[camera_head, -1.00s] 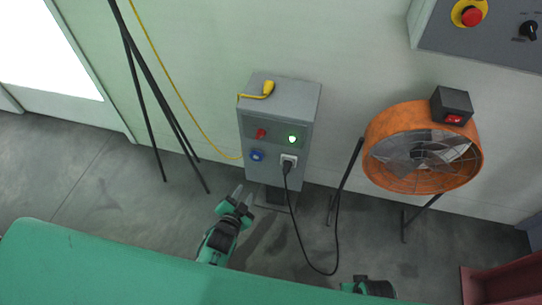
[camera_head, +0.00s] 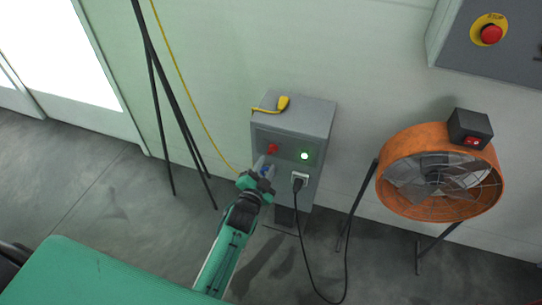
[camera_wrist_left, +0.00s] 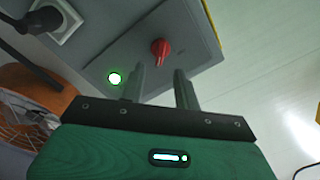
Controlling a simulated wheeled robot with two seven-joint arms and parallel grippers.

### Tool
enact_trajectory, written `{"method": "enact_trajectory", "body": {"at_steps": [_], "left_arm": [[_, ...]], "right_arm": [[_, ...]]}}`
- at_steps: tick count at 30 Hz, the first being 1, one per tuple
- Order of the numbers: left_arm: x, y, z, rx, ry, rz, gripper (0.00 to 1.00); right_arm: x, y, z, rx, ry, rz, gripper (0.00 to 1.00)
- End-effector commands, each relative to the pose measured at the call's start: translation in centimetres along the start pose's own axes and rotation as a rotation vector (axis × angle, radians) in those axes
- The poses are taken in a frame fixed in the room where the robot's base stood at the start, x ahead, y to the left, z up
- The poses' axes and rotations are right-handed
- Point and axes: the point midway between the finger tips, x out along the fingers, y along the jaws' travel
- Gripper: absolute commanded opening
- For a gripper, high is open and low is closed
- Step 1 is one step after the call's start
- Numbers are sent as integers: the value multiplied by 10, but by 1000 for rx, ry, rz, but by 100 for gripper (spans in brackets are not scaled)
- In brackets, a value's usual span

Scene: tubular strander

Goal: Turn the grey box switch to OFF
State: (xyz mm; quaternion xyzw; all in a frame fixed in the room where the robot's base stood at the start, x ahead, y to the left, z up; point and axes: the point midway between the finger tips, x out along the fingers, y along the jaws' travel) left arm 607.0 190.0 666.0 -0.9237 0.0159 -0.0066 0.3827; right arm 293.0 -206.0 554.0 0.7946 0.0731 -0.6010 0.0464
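The grey box (camera_head: 292,112) stands against the wall in the middle of the head view. Its red switch (camera_head: 272,148) is on the upper left of the front panel, left of a lit green lamp (camera_head: 305,155). In the wrist view the red switch (camera_wrist_left: 160,50) shows just beyond the fingertips, roughly between them, and is apart from them; its labels cannot be read. My right gripper is out of view.
A black plug (camera_head: 298,184) sits in the box's socket, its cable hanging to the floor. A yellow plug and cord (camera_head: 283,103) lie on the box top. An orange fan (camera_head: 440,172) stands to the right. Black poles (camera_head: 165,100) lean at the left.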

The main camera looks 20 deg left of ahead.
Motion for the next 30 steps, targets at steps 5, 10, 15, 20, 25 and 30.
{"method": "enact_trajectory", "body": {"at_steps": [5, 10, 15, 20, 25, 30], "left_arm": [[30, 0, 0, 0, 1, -1, 32], [47, 0, 0, 0, 1, -1, 32], [54, 0, 0, 0, 0, 1, 32], [54, 0, 0, 0, 0, 1, 32], [54, 0, 0, 0, 0, 1, 18], [54, 0, 0, 0, 0, 1, 0]], "right_arm": [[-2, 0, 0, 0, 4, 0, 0], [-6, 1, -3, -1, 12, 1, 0], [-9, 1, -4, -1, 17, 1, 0], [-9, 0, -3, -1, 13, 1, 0], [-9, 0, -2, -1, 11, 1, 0], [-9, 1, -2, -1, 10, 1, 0]]}}
